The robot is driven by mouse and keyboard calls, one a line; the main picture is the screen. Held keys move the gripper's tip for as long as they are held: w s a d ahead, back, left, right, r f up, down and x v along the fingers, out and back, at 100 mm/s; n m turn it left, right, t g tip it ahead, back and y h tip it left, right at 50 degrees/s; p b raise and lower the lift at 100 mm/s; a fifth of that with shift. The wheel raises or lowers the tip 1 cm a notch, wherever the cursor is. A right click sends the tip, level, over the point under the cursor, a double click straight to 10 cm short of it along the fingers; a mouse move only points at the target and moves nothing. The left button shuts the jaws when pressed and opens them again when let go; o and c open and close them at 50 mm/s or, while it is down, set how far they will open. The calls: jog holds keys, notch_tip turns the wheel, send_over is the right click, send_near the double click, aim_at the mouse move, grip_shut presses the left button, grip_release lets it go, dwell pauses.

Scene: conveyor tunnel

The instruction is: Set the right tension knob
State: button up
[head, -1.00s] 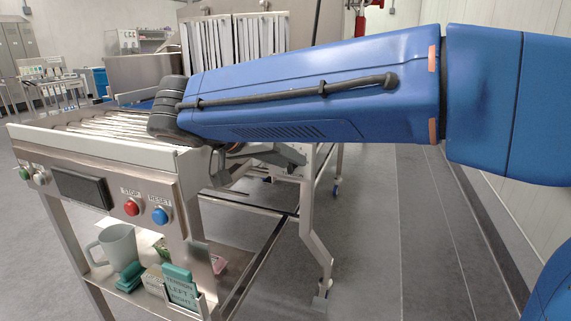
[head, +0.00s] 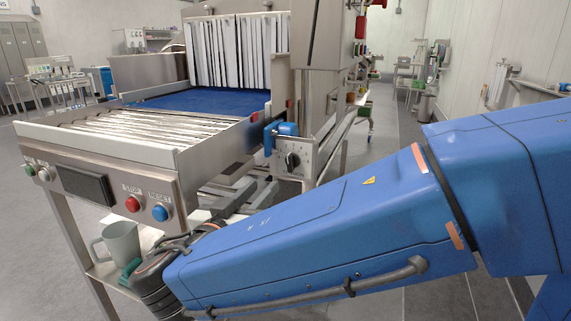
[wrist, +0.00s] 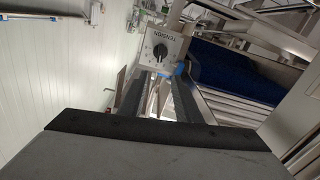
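The tension knob (head: 292,159) is a dark round dial on a pale plate, on the conveyor's right side in the head view. In the wrist view the knob (wrist: 160,51) sits upper centre on a plate lettered TENSION; its exact setting is too small to read. My gripper (wrist: 154,88) shows two dark fingers, apart with an empty gap between them. They point toward the plate, and the knob appears just beyond their tips, not touched. In the head view the grey fingers (head: 243,193) are below and left of the knob, partly hidden by my blue arm.
A blue part (head: 284,130) projects just above the knob plate. The roller conveyor (head: 125,125) and its front panel with a red stop button (head: 132,204) and blue reset button (head: 160,213) are at left. A mug (head: 122,243) stands on the lower shelf.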

aim_at(288, 161)
jog(key=x, duration=1.5)
grip_shut()
